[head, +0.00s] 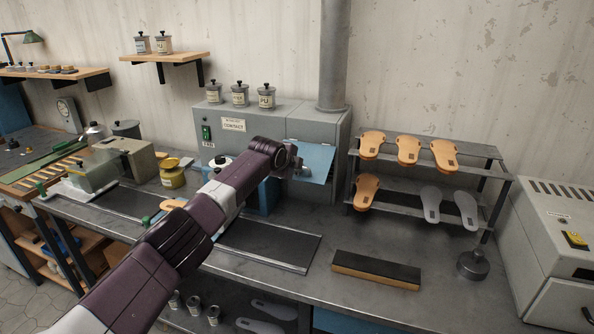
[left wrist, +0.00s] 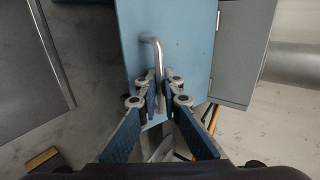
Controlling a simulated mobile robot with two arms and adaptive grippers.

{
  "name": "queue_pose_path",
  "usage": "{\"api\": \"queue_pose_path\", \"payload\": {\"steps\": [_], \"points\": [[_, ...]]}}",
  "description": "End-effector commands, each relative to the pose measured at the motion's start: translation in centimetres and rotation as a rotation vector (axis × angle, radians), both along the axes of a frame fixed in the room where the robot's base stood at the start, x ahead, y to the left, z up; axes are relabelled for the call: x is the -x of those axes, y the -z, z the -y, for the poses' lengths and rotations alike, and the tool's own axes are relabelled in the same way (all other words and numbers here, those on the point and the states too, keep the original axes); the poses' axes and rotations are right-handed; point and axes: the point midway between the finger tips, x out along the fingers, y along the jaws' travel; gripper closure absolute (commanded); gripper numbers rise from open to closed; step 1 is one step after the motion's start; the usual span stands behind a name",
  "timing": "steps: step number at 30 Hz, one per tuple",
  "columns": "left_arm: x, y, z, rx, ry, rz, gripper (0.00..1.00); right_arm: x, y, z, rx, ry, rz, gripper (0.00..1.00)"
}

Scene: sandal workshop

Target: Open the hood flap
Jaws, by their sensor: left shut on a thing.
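The hood flap (head: 318,160) is a blue panel on the front of the grey hood (head: 300,118). In the head view it slants outward from its top edge. In the left wrist view the flap (left wrist: 185,35) fills the upper middle and bears a bent metal handle (left wrist: 152,46). My left gripper (left wrist: 160,88) is shut on the handle, with a finger on each side of it. In the head view the left gripper (head: 298,170) is at the flap's lower left, and my arm hides part of the hood's front. My right gripper is out of view.
A rack (head: 465,154) with several footbeds stands to the right of the hood. A black-topped wooden block (head: 375,268) lies on the bench (head: 330,290). Several tins stand on the hood, and a yellow jar (head: 173,174) stands to its left. The bench front is mostly clear.

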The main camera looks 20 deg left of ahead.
Motion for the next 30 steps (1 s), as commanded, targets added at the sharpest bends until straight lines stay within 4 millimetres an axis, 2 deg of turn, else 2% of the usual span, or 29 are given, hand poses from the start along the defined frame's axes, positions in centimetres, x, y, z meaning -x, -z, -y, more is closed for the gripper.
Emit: {"api": "queue_pose_path", "payload": {"steps": [11,12,14,30], "points": [[-0.06,-0.18,-0.01,0.003,-0.002,0.0,1.0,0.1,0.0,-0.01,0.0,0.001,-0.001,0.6],[-0.07,-0.18,-0.01,0.004,-0.001,0.0,0.93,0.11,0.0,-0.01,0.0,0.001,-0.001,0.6],[-0.07,-0.19,-0.01,0.003,-0.001,0.001,0.87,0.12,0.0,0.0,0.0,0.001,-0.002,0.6],[0.66,-0.71,-0.1,0.002,0.001,0.001,0.87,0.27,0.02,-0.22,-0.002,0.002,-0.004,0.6]]}}
